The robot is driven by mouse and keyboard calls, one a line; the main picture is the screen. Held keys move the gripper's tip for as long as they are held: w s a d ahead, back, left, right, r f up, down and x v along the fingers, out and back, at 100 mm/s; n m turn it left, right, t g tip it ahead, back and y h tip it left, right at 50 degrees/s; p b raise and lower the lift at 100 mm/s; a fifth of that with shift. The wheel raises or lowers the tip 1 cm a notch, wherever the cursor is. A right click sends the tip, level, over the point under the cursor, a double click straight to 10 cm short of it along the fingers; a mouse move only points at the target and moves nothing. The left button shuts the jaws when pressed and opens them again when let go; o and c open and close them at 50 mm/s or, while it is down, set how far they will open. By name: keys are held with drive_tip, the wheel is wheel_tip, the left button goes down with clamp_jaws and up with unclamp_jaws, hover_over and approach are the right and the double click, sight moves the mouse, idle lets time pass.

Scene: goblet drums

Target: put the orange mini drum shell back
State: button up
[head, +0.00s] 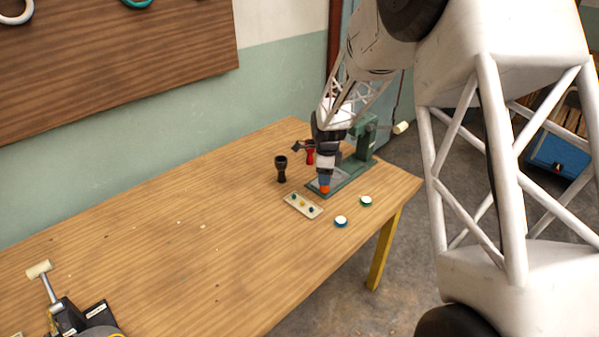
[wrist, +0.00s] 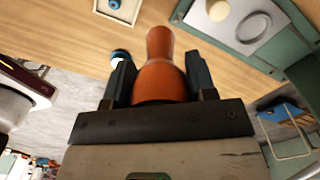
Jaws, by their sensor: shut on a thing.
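The orange mini drum shell (wrist: 163,62) is goblet-shaped and sits between the two jaws of my gripper (wrist: 160,78) in the wrist view. Its narrow end points away from the gripper. In the head view my gripper (head: 325,178) points down over the right part of the table, and a small orange part of the shell (head: 324,189) shows below it. The shell is beside the green press base; I cannot tell whether it touches anything below. A black goblet shell (head: 281,168) stands upright to the left. A red shell (head: 310,154) stands behind, partly hidden by my arm.
A small tray (head: 290,199) with several coloured pieces lies in front. The green press (head: 362,150) stands close behind my gripper. The table's middle (head: 190,220) is mostly clear.

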drive_tip(key=w+a, duration=0.2)
drive_tip(key=a, duration=0.4)
drive_tip(key=shift+w+a+f, duration=0.2)
drive_tip(key=shift+a+f, duration=0.05)
drive_tip(key=shift+f, duration=0.05)
drive_tip(key=w+a+f, duration=0.1)
drive_tip(key=w+a, duration=0.2)
drive_tip(key=w, duration=1.2)
drive_tip(key=shift+w+a+f, duration=0.15)
drive_tip(key=shift+w+f, duration=0.15)
drive_tip(key=shift+w, duration=0.05)
drive_tip(key=shift+f, duration=1.75)
drive_tip(key=shift+f, duration=0.15)
